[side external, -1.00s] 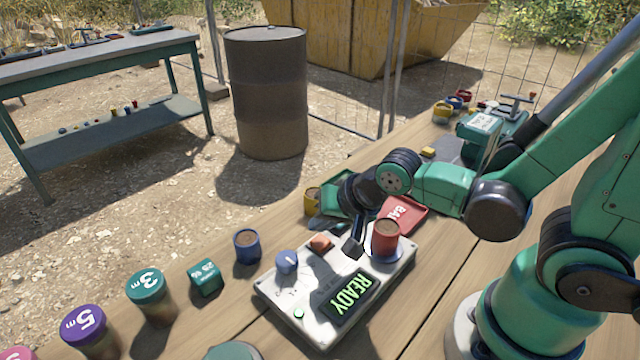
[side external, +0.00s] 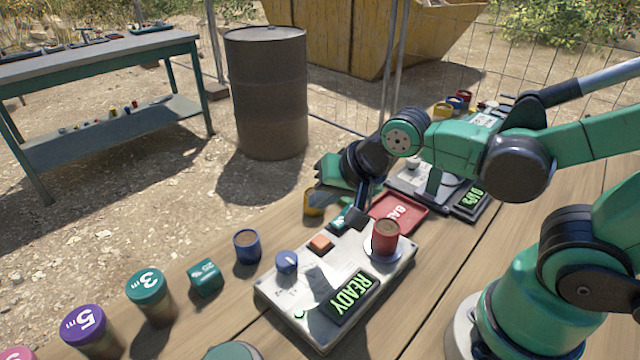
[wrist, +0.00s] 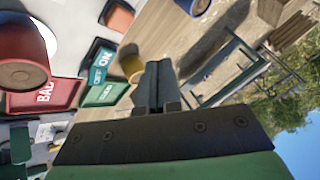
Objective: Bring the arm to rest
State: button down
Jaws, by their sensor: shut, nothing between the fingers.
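My gripper (side external: 357,217) is shut and empty. It hangs above the back edge of the white instrument (side external: 285,305), left of the red cup (side external: 386,238), and looks clear of both. In the wrist view the closed fingers (wrist: 158,75) have nothing between them. The red cup, holding brown mud, stands on the instrument's round plate, and the display (side external: 350,298) reads READY. My arm reaches in from the right, bent above the bench.
A red tray (side external: 402,208) marked BAD lies behind the instrument, with a green tray (wrist: 107,92) beside it. A yellow cup (side external: 312,203), a blue cup (side external: 247,246), a green cube (side external: 205,278) and lidded jars (side external: 148,290) line the bench. A second instrument (side external: 470,200) stands farther back.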

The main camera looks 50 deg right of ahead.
jog(key=d+r+n, duration=0.1)
jog(key=n, duration=0.1)
jog(key=s+d+r+n, duration=0.1)
jog(key=n, duration=0.2)
jog(key=s+d+r+n, duration=0.1)
jog(key=n, duration=0.1)
jog(key=shift+s+d+n+h, duration=0.1)
jog(key=shift+d+n+h, duration=0.3)
notch_tip(320, 180, up, 5)
jog(key=g, duration=0.7)
send_over(320, 240)
jog(key=shift+f, duration=0.15)
jog(key=shift+f, duration=0.1)
notch_tip(320, 240, down, 14)
jog(key=shift+r, duration=0.1)
